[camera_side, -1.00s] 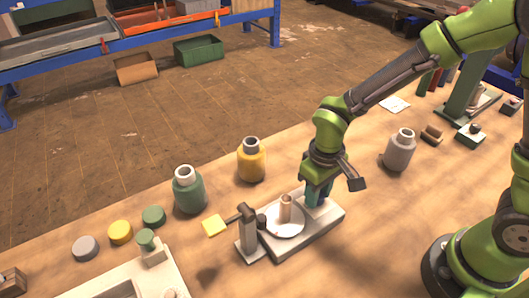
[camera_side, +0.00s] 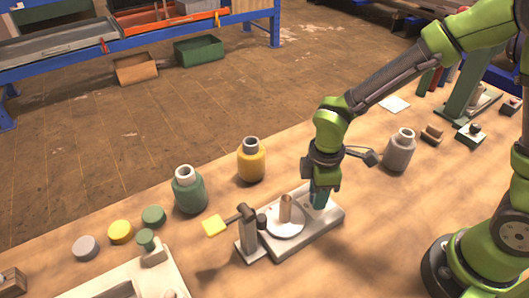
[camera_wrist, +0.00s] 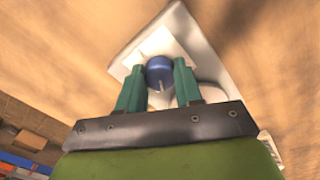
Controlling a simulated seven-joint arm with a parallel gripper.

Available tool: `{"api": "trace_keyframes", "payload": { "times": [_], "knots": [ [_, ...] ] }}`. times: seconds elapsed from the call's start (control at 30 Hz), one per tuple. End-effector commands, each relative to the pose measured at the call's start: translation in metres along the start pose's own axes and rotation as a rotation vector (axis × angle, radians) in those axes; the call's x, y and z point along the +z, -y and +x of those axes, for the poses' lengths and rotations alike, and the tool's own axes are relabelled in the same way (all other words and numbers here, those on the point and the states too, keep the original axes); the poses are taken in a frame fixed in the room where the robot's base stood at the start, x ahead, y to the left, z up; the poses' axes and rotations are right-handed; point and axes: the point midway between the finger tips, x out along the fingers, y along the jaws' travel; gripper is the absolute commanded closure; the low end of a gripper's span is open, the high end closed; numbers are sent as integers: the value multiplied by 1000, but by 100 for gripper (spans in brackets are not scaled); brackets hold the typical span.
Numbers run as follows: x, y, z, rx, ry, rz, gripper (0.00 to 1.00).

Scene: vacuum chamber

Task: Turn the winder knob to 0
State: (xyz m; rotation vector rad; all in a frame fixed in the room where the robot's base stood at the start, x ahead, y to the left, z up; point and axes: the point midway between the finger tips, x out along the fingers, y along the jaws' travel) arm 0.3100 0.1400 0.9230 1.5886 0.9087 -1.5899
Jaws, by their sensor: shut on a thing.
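The winder is a grey base plate (camera_side: 318,228) on the table, with a round pale disc (camera_side: 284,224) and an upright copper-coloured spool (camera_side: 285,207). My gripper (camera_side: 318,203) points down at the right rear end of the base. In the wrist view my gripper's teal fingers (camera_wrist: 159,72) are shut on the blue winder knob (camera_wrist: 158,66), one on each side. A thin pale line on the knob points toward the bottom of that view. In the side view the fingers hide the knob. No scale figures are readable.
Green (camera_side: 188,190), yellow (camera_side: 251,160) and grey (camera_side: 398,151) bottles stand behind and to the right. Coloured discs and a pale tray (camera_side: 130,275) lie left.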

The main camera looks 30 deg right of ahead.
Motion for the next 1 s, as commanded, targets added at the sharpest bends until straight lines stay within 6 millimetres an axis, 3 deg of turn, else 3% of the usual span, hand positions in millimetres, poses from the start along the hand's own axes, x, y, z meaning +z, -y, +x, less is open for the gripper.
{"api": "trace_keyframes", "payload": {
  "times": [0.4,1.0],
  "knots": [
    [0,-1,-1,3,-2,-234,96],
    [-1,0,-1,3,-2,-289,96]
  ]
}}
